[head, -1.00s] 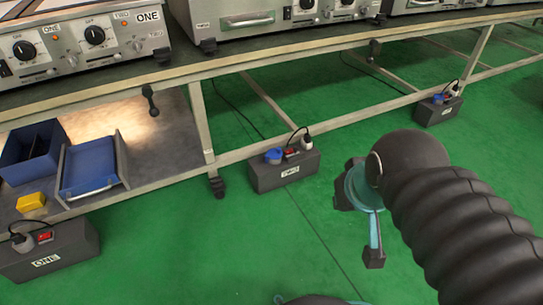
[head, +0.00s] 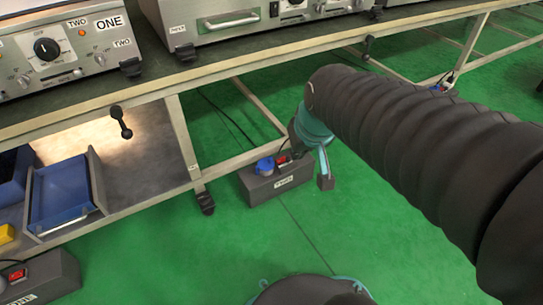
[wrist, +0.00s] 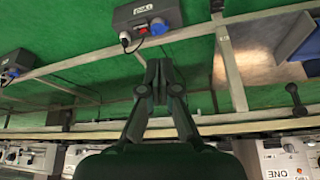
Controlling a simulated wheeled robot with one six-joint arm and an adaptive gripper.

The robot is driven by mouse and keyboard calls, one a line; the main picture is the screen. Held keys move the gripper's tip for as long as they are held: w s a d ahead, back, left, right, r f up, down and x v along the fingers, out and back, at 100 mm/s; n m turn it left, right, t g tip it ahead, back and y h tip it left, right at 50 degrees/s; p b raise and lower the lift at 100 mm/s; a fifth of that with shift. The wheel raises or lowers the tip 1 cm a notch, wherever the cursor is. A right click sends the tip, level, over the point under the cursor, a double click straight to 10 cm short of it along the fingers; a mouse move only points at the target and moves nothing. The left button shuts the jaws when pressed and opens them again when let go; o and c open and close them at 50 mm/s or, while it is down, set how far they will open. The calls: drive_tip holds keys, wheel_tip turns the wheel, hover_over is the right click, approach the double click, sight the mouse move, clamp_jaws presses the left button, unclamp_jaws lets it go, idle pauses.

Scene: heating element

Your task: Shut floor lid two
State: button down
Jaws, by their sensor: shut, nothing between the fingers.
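The floor box labelled TWO (head: 283,184) stands on the green floor under the bench. Its round blue lid (head: 265,166) is on the left of the box top in the head view; how far open it is I cannot tell. The box also shows at the top of the wrist view (wrist: 148,12), upside down, with the blue lid (wrist: 158,25) facing my gripper. My gripper (wrist: 157,68) is shut and empty, apart from the lid. In the head view my wrist is just right of the box, hiding its plug end, and the fingertips cannot be made out.
A red switch (wrist: 144,30) and a white plug with a cable (wrist: 125,38) sit beside the lid. A bench leg (head: 190,150) and a lower rail stand close by. Another box (wrist: 12,66) is farther along.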

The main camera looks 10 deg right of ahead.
drive_tip(key=w+f, duration=0.4)
drive_tip(key=w, duration=0.5)
drive_tip(key=g+p, duration=0.2)
hover_over(271, 165)
drive_tip(key=s, duration=0.9)
wheel_tip(271, 165, down, 22)
drive_tip(key=shift+n, duration=0.4)
drive_tip(key=w+x, duration=0.1)
drive_tip(key=x, duration=0.3)
drive_tip(key=b+x, duration=0.1)
drive_tip(key=x, duration=0.2)
drive_tip(key=w+x, duration=0.1)
drive_tip(key=x, duration=0.3)
drive_tip(key=shift+w+d, duration=0.4)
drive_tip(key=shift+w, duration=0.05)
drive_tip(key=shift+w+f, duration=0.1)
drive_tip(key=shift+w, duration=0.6)
drive_tip(key=shift+a, duration=0.1)
